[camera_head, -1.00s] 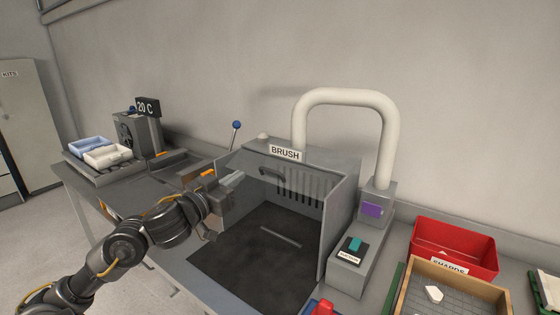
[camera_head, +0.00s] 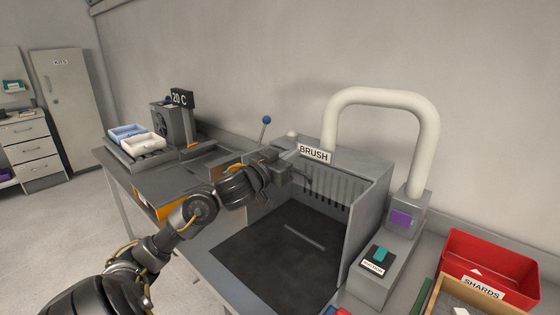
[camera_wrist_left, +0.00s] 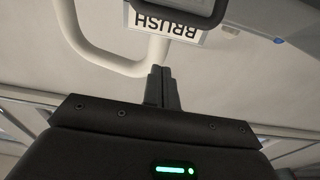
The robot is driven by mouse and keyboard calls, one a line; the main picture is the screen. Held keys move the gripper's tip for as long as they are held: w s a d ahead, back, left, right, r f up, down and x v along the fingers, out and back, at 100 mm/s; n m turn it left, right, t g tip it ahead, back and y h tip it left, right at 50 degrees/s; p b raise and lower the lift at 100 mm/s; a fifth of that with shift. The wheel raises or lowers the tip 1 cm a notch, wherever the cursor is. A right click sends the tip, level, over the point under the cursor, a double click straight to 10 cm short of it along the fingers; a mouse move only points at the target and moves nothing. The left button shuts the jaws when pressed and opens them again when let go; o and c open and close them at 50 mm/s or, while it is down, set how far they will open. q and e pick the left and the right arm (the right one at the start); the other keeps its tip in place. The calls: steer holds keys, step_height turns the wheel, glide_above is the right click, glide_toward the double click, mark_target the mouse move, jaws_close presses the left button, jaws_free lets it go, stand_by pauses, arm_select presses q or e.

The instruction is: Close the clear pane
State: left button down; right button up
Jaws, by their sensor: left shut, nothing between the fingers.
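The brush booth (camera_head: 366,225) stands on the bench with its front side open to view and a BRUSH label (camera_head: 314,154) on its top edge. The clear pane is too faint to outline in the head view, so I cannot tell its exact angle. My left gripper (camera_head: 293,156) is at the booth's upper left, close to the label. In the left wrist view its fingers (camera_wrist_left: 161,86) are shut together and empty. A dark rounded bar, which looks like the pane's handle (camera_wrist_left: 195,22), lies beyond the fingertips, in front of the upside-down label. My right gripper is not in view.
A thick white pipe (camera_head: 429,140) arches over the booth's right side. A control box with a teal switch (camera_head: 380,254) stands right of it, then a red SHARDS bin (camera_head: 492,262). A blue-knobbed lever (camera_head: 266,120) stands behind my left arm. Trays (camera_head: 128,131) lie far left.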

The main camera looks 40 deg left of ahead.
mark_target(303, 168)
arm_select(q)
steer(key=shift+w+f, duration=0.25)
steer(key=shift+f, duration=0.7)
steer(key=shift+w+f, duration=0.25)
steer(key=shift+f, duration=0.65)
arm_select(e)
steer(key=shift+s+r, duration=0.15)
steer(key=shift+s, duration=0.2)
